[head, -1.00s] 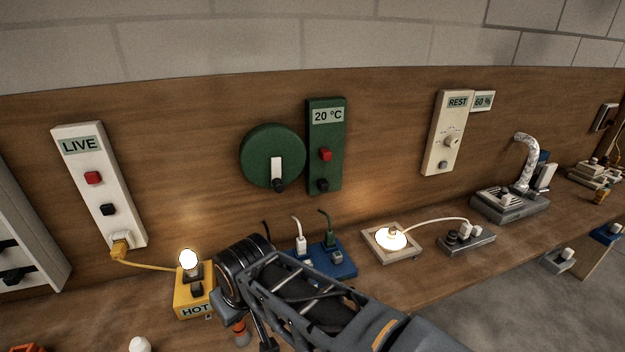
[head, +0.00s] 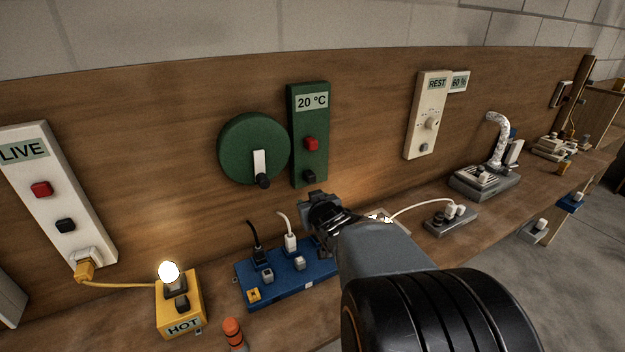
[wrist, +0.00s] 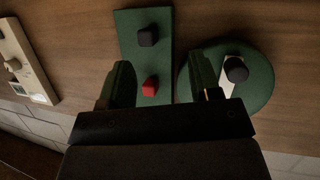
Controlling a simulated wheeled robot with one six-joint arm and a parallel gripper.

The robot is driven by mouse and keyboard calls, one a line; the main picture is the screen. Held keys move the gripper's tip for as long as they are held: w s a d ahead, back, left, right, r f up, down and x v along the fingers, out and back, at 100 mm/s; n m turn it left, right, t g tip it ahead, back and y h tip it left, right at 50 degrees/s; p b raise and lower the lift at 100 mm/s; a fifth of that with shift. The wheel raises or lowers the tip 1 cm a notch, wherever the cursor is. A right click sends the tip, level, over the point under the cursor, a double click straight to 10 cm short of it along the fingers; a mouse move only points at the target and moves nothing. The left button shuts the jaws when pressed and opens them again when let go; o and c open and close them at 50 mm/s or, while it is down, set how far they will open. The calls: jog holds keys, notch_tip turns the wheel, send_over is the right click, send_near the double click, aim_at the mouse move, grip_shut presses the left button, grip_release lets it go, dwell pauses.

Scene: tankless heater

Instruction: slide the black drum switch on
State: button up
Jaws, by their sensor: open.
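A round green drum (head: 236,140) is mounted on the wooden wall, with a white lever (head: 260,163) ending in a black knob (head: 264,181); the lever points down. Beside it is a green panel (head: 310,130) reading 20 °C, with a red button (head: 311,144) and a black knob (head: 309,176). My gripper (head: 322,205) is open and empty, below this panel in the head view. In the wrist view the picture is inverted: my gripper (wrist: 160,64) has its fingers on either side of the panel's red button (wrist: 150,86), with the drum (wrist: 258,82) to the right.
A blue power strip (head: 285,273) with plugs and grey switches lies on the bench below the drum, partly hidden by my arm. A yellow HOT box (head: 181,312) with a lit bulb and an orange-topped object (head: 233,332) stand left. A cream REST panel (head: 426,115) hangs right.

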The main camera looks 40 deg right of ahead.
aim_at(313, 178)
jog(key=d+n+t+y, duration=0.1)
jog(key=d+t+y, duration=0.2)
jog(key=d+t, duration=0.25)
jog(key=shift+h, duration=0.3)
jog(key=w, duration=0.4)
jog(key=w+d+p, duration=0.1)
jog(key=w, duration=0.3)
jog(key=w+d, duration=0.1)
jog(key=w, duration=0.3)
jog(key=shift+w+d+f, duration=0.1)
jog(key=shift+w+f, duration=0.2)
grip_shut()
